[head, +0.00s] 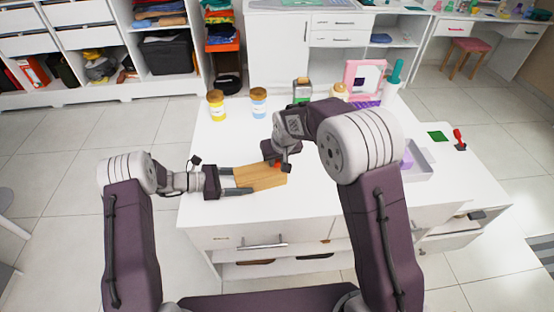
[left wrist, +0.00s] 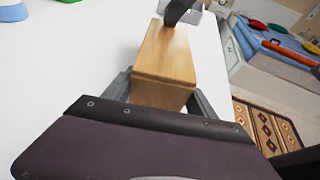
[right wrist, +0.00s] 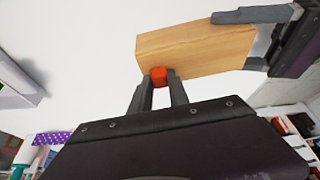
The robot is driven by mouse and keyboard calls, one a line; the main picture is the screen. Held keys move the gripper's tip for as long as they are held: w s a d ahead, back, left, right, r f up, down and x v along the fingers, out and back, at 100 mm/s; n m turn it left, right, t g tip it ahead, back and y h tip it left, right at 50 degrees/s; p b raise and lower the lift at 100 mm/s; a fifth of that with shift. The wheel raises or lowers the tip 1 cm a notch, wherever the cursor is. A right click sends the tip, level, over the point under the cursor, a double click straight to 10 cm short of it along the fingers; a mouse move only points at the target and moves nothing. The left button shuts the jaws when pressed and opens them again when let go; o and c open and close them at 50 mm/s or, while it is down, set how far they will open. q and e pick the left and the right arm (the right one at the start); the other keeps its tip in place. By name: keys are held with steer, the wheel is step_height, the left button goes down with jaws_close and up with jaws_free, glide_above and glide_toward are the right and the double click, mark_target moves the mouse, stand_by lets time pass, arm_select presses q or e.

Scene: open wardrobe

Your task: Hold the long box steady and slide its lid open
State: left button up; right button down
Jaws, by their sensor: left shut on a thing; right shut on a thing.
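The long wooden box (head: 262,180) lies on the white table; it also shows in the left wrist view (left wrist: 168,58) and the right wrist view (right wrist: 195,47). My left gripper (head: 250,180) is shut on the box, with one finger along each side of its left end. My right gripper (right wrist: 160,80) is shut on a small red knob (right wrist: 159,76) at the box's other end. The knob also shows in the head view (head: 278,166), partly hidden by the right gripper. The lid looks flush with the box; I cannot tell any gap.
A yellow jar (head: 217,106) and a blue jar (head: 259,102) stand behind the box on the white table (head: 215,150). A pink frame (head: 352,72) and a grey tray (head: 420,168) are to the right. The table is clear left of the jars.

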steer(key=w+d, duration=0.2)
steer(key=d, duration=0.9)
steer(key=shift+w+d, duration=0.15)
steer(key=shift+w, duration=0.1)
steer(key=c, duration=1.2)
jaws_free()
steer(key=shift+c, duration=0.2)
steer(key=a+v, duration=0.1)
steer(key=v, duration=1.1)
steer(key=shift+d, duration=0.45)
